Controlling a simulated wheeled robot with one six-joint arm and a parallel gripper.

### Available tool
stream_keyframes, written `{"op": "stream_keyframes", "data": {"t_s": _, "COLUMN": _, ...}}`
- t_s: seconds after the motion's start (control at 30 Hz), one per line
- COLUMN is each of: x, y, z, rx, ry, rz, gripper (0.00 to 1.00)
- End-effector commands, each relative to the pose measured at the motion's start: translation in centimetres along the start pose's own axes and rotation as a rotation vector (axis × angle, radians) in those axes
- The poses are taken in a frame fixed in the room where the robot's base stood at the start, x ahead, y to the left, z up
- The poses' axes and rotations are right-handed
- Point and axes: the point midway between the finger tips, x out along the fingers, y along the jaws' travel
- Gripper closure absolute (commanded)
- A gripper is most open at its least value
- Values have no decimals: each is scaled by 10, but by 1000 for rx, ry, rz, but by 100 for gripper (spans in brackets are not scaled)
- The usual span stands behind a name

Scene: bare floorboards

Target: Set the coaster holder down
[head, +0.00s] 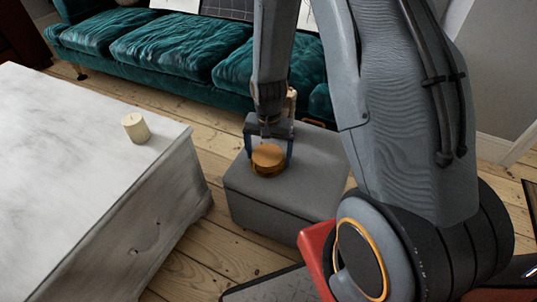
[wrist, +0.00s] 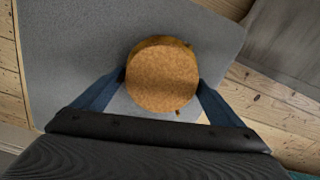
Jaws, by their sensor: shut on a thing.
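The coaster holder (head: 267,160) is a round, orange-brown piece with a cork-like top. In the wrist view it (wrist: 162,75) sits between the two blue fingers of my gripper (wrist: 161,88). My gripper (head: 268,150) is shut on it, one finger at each side. The holder is at or just above the top of a grey ottoman (head: 310,180); I cannot tell whether it touches. Its underside is hidden.
A white marble-topped table (head: 70,150) with a cream candle (head: 135,128) stands at the left. A teal sofa (head: 170,45) is behind. The ottoman top around the holder looks clear. Bare floorboards (head: 205,245) lie between table and ottoman.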

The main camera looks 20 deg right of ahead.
Motion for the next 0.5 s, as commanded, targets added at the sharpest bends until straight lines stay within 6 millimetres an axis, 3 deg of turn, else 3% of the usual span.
{"op": "stream_keyframes", "data": {"t_s": 0.27, "x": 2, "y": 0, "z": 0, "rx": 0, "ry": 0, "rz": 0, "gripper": 35}}
{"op": "stream_keyframes", "data": {"t_s": 0.3, "x": 2, "y": 0, "z": 0, "rx": 0, "ry": 0, "rz": 0, "gripper": 7}}
{"op": "stream_keyframes", "data": {"t_s": 0.33, "x": 2, "y": 0, "z": 0, "rx": 0, "ry": 0, "rz": 0, "gripper": 2}}
{"op": "stream_keyframes", "data": {"t_s": 0.5, "x": 2, "y": 0, "z": 0, "rx": 0, "ry": 0, "rz": 0, "gripper": 0}}
